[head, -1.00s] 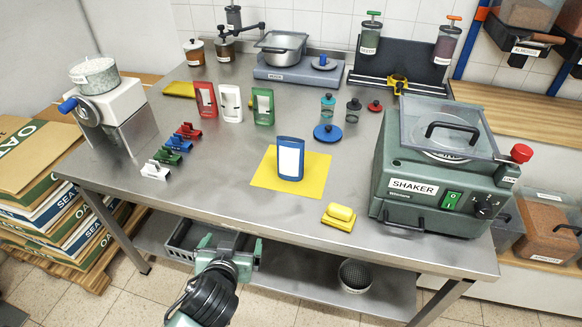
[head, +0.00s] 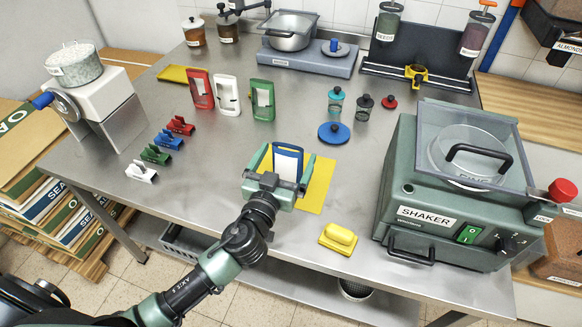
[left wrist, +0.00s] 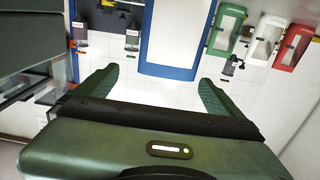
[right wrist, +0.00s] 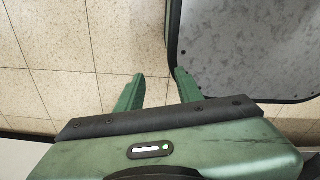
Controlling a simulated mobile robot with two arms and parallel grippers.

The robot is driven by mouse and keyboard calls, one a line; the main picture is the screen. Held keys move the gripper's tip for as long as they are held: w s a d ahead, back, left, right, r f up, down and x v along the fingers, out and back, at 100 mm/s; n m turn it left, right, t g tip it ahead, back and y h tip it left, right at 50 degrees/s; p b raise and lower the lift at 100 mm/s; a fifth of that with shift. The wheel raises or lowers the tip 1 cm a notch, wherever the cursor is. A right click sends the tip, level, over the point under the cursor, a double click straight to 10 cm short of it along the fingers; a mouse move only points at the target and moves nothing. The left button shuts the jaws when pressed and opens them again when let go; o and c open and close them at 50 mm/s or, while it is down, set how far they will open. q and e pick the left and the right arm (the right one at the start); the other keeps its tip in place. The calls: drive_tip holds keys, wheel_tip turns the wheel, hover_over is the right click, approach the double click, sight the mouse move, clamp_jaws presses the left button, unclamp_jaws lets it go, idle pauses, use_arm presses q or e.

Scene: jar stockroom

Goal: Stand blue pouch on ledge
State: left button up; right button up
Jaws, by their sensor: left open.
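The blue pouch (head: 289,160), blue-rimmed with a white front, stands upright on a yellow mat (head: 318,190) near the table's front. My left gripper (head: 283,163) is open, with one finger on each side of the pouch. In the left wrist view, the pouch (left wrist: 178,40) is between and beyond the open fingers (left wrist: 157,77); I see no grip on it. My right gripper (right wrist: 160,75) is open and empty above the floor, outside the head view. I cannot tell which surface is the ledge.
Red (head: 201,89), white (head: 227,95) and green (head: 262,100) pouches stand behind. A yellow block (head: 338,237) and the green shaker (head: 440,215) are to the right.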

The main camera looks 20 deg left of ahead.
sight(289, 145)
use_arm(q)
drive_tip(key=w+p, duration=0.1)
drive_tip(key=w, duration=0.1)
drive_tip(key=shift+w+a+r, duration=0.1)
drive_tip(key=shift+w+a, duration=0.05)
drive_tip(key=shift+w, duration=0.2)
drive_tip(key=w, duration=0.1)
drive_tip(key=w+p, duration=0.1)
drive_tip(key=w, duration=0.1)
drive_tip(key=shift+w+a+f, duration=0.2)
drive_tip(key=shift+w+f, duration=0.05)
drive_tip(key=shift+f, duration=0.1)
drive_tip(key=shift+w+f, duration=0.1)
drive_tip(key=shift+w, duration=0.2)
drive_tip(key=c, duration=2.1)
use_arm(e)
drive_tip(key=shift+s+r, duration=1.05)
drive_tip(key=shift+r, duration=0.05)
